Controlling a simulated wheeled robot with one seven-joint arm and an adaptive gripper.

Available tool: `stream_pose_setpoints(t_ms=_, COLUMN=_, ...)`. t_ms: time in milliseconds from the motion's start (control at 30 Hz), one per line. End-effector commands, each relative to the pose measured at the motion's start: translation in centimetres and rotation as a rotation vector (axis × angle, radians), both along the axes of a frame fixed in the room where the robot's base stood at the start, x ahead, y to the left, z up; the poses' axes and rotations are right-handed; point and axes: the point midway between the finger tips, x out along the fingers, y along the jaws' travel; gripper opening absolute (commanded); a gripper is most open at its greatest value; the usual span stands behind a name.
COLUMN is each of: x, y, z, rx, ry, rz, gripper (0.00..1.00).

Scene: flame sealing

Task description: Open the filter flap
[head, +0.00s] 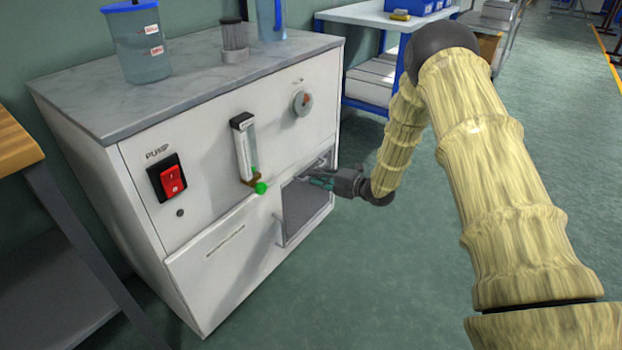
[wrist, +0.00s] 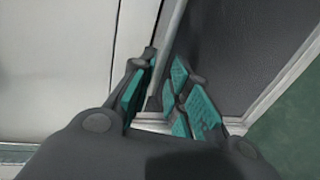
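The white cabinet (head: 225,215) has a dark grey, white-framed square area (head: 304,212) low on its front right, where the filter flap is. My gripper (head: 316,179) is at the upper right of this area. In the wrist view, my gripper (wrist: 162,78) has its teal-padded fingers spread apart. A thin pale upright edge (wrist: 171,35) runs down between them, closer to the left finger, with a gap to the right finger. The dark grey surface (wrist: 235,50) lies right of the edge. I cannot tell whether the flap stands ajar; the gripper partly hides it.
The cabinet front also carries a red pump switch (head: 172,180), a flow meter (head: 245,150) with a green knob, and a dial (head: 302,103). A blue container (head: 140,45) stands on top. Green floor (head: 400,270) is clear right of the cabinet.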

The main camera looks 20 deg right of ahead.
Motion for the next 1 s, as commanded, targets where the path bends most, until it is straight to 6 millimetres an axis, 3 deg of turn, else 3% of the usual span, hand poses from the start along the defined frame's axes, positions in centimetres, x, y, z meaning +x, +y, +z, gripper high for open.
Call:
stream_pose_setpoints(t_ms=300, x=2.6, y=2.1, z=-0.8, rx=0.000, ry=0.000, rz=0.001, gripper=0.18)
stream_pose_setpoints(t_ms=667, x=2.9, y=2.3, z=-0.8, rx=0.000, ry=0.001, rz=0.000, gripper=0.18)
stream_pose_setpoints(t_ms=800, x=2.9, y=2.3, z=-0.8, rx=0.000, ry=0.001, rz=0.000, gripper=0.00)
stream_pose_setpoints(t_ms=1000, x=2.9, y=2.3, z=-0.8, rx=0.000, ry=0.001, rz=-0.001, gripper=0.00)
